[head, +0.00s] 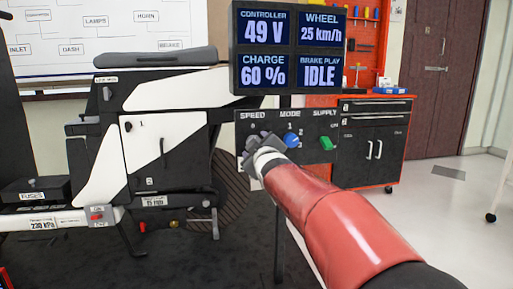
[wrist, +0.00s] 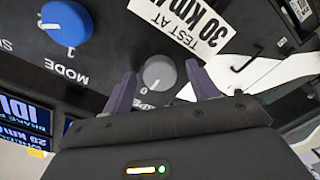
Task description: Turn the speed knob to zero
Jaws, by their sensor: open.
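The control panel (head: 310,165) carries labels SPEED, MODE and SUPPLY. The grey round speed knob (wrist: 158,72) shows in the wrist view, with a pale pointer mark on it; its exact setting is too small to read. In the head view the knob is hidden behind my gripper (head: 258,145). My gripper (wrist: 163,88) is open, with one purple finger on each side of the knob. I cannot tell whether the fingers touch it. The display (head: 290,48) above the panel reads WHEEL 25 km/h.
The blue mode knob (head: 291,140) sits beside the speed knob, and the green supply switch (head: 326,143) is further right. A white card (wrist: 188,28) reading TEST AT 30 KM is near the knob. The black and white vehicle (head: 150,130) stands left.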

